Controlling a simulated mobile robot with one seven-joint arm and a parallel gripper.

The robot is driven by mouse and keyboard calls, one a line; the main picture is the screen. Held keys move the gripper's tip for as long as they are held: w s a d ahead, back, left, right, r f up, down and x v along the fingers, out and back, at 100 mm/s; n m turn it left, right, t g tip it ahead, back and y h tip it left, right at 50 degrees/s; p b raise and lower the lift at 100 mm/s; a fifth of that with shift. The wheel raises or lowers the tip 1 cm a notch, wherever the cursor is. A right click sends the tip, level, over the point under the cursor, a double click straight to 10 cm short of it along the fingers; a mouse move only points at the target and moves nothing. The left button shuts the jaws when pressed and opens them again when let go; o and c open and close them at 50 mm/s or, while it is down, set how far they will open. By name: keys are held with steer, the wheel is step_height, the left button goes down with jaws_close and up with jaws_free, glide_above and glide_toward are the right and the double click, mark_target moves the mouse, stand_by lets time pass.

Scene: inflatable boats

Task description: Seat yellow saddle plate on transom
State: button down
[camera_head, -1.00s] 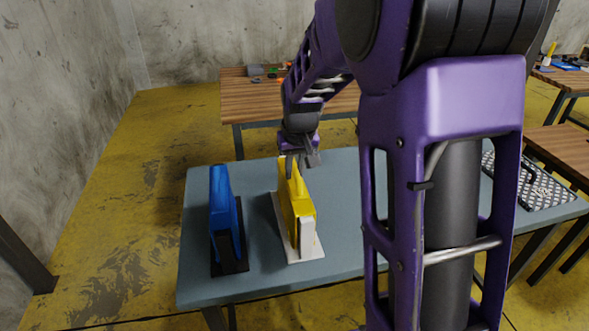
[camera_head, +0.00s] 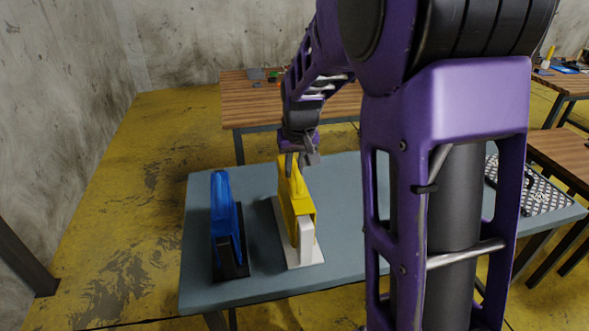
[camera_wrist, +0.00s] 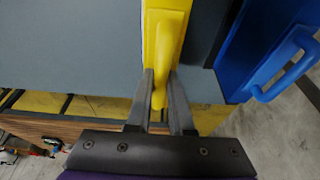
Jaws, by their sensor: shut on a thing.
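The yellow saddle plate (camera_head: 292,200) stands upright over a white stand (camera_head: 306,243) on a white base, which I take to be the transom. The plate covers the stand's upper part, and the stand's near end shows below the plate's edge. Whether the plate is fully down cannot be told. My gripper (camera_head: 293,172) is above the plate's far end. In the wrist view, my gripper (camera_wrist: 160,88) is shut on the yellow plate's raised handle (camera_wrist: 165,50), one finger on each side.
A blue saddle piece (camera_head: 222,205) with a handle sits on a black stand (camera_head: 232,262) to the left. Both stand on the grey table (camera_head: 268,282). A perforated tray (camera_head: 540,193) lies at the right. A wooden table (camera_head: 245,100) is behind.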

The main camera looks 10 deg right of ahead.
steer(key=shift+r+p, duration=2.85)
steer(key=shift+r, duration=3.7)
